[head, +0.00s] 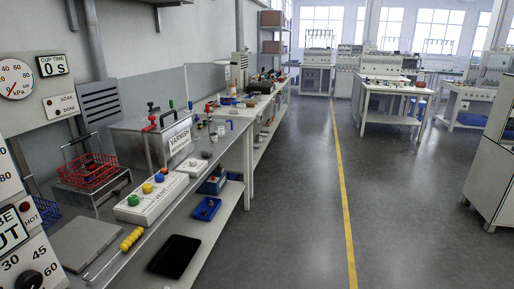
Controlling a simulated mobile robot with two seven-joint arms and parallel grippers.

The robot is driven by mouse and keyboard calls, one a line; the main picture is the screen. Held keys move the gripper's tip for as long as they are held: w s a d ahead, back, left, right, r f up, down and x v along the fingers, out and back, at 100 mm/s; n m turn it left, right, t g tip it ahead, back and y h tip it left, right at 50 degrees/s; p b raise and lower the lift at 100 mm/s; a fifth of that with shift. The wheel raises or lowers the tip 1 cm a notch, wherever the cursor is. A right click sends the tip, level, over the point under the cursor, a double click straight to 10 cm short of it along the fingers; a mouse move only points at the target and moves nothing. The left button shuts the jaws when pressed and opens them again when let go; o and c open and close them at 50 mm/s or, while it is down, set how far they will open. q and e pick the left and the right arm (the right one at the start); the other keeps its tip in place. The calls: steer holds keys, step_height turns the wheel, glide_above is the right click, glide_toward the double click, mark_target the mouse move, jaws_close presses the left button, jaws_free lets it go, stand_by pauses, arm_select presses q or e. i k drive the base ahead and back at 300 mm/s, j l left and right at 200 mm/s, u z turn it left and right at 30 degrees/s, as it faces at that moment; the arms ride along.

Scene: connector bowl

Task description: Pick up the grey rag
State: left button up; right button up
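I cannot make out a grey rag for certain in the head view. A small grey item (207,154) lies on the bench (168,216) right of the varnish tank (160,141); it is too small to identify. A flat grey square plate (85,243) lies on the bench at the lower left and looks stiff. Neither of my grippers is in view.
A button box (150,199), yellow beads on a rod (131,239) and a red wire basket (88,170) stand on the bench. A black tray (175,256) and a blue bin (207,208) are lower down. The floor (285,215) right of the bench is clear.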

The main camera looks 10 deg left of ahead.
mark_target(207, 152)
steer(key=i+u, duration=0.15)
steer(key=i, duration=0.5)
steer(key=i+l+u, duration=0.15)
steer(key=i, duration=0.45)
steer(key=i+l+u, duration=0.15)
steer(key=i+u, duration=0.2)
steer(key=u, duration=0.15)
steer(key=i+l+u, duration=0.3)
steer(key=u, duration=0.15)
steer(key=i+l+u, duration=0.3)
steer(key=u, duration=0.2)
steer(key=i+l+u, duration=0.2)
steer(key=l+u, duration=0.25)
steer(key=l, duration=0.15)
steer(key=i+l+u, duration=0.1)
steer(key=l+u, duration=0.4)
